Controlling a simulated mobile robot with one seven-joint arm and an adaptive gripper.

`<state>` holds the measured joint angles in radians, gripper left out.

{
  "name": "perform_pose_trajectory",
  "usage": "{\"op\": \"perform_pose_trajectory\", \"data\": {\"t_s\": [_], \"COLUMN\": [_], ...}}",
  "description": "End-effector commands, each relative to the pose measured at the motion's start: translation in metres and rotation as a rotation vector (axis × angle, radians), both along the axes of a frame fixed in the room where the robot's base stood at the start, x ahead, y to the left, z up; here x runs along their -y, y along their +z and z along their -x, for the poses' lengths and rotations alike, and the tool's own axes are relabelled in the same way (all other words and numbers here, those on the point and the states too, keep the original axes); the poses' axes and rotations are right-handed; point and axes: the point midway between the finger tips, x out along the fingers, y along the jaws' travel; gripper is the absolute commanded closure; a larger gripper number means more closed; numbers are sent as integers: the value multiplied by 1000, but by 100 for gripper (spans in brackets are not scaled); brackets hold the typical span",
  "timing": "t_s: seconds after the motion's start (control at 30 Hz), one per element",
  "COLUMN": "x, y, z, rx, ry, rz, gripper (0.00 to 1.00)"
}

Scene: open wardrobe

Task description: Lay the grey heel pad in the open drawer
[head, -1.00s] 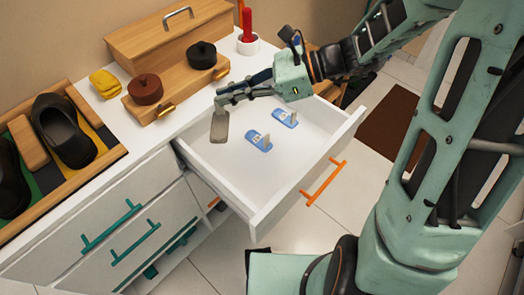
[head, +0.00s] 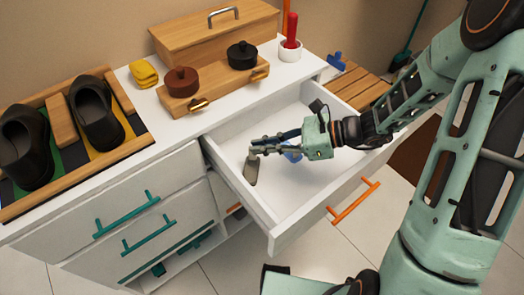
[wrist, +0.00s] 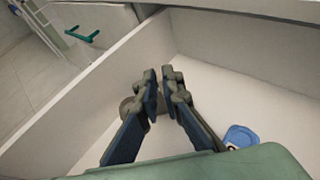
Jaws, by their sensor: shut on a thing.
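The grey heel pad (head: 251,172) hangs tilted from my gripper's fingertips, inside the open drawer's outline in the head view. My gripper (head: 256,149) is shut on its upper end. The white drawer (head: 284,192) is pulled out, with an orange handle on its front. I cannot tell whether the pad's lower end touches the drawer floor.
A blue item (head: 292,153) lies in the drawer, partly hidden by my gripper; it also shows in the wrist view (wrist: 240,137). The drawer's side walls stand close by. The cabinet top holds dark shoes (head: 97,115), wooden boxes and a yellow cloth (head: 144,73). The drawer's front area is bare.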

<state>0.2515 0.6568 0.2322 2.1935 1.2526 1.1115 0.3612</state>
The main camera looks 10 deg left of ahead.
Motion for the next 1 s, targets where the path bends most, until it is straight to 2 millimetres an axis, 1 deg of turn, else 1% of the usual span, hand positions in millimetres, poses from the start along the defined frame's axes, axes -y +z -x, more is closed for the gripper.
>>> {"op": "perform_pose_trajectory", "data": {"t_s": [0.03, 0.1, 0.37, 0.5, 0.53, 0.67, 0.9, 1.0], "x": [0, 0, 0, 0, 0, 0, 0, 0], "y": [-12, -19, -19, -24, -22, -22, -22, -17], "z": [0, 0, 0, 0, 0, 0, 0, 0], "rx": [-4, -2, 0, -1, 0, 0, 0, 0], "ry": [-1, 0, 0, -1, -1, -1, 0, -1], "rz": [-1, 0, 0, 0, 1, 1, 0, 0], "gripper": [100, 100, 100, 100, 90, 76, 76, 76]}}
